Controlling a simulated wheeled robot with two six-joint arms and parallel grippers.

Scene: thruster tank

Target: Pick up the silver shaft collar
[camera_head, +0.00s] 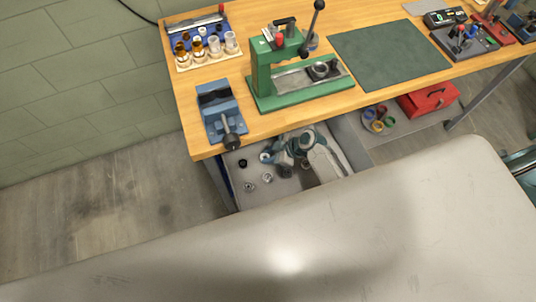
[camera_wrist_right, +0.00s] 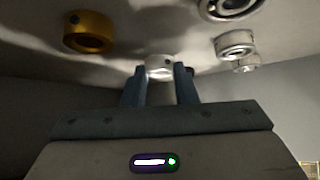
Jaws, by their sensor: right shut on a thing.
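My right gripper (camera_head: 271,157) reaches over the grey lower tray under the bench. In the right wrist view its two blue fingers (camera_wrist_right: 161,84) are shut on a silver shaft collar (camera_wrist_right: 160,67), which sits between the fingertips. A small pale ring at the fingertips in the head view (camera_head: 265,157) looks like this collar. I cannot tell whether it is clear of the tray surface. My left gripper is not in view.
The grey tray (camera_head: 236,178) holds several small rings, including a black one (camera_head: 242,163) and silver ones (camera_head: 267,178). A brass collar (camera_wrist_right: 88,32) and a silver ring (camera_wrist_right: 236,43) lie nearby. The wooden bench (camera_head: 185,128) with a blue vise (camera_head: 218,105) and green press (camera_head: 300,95) overhangs behind.

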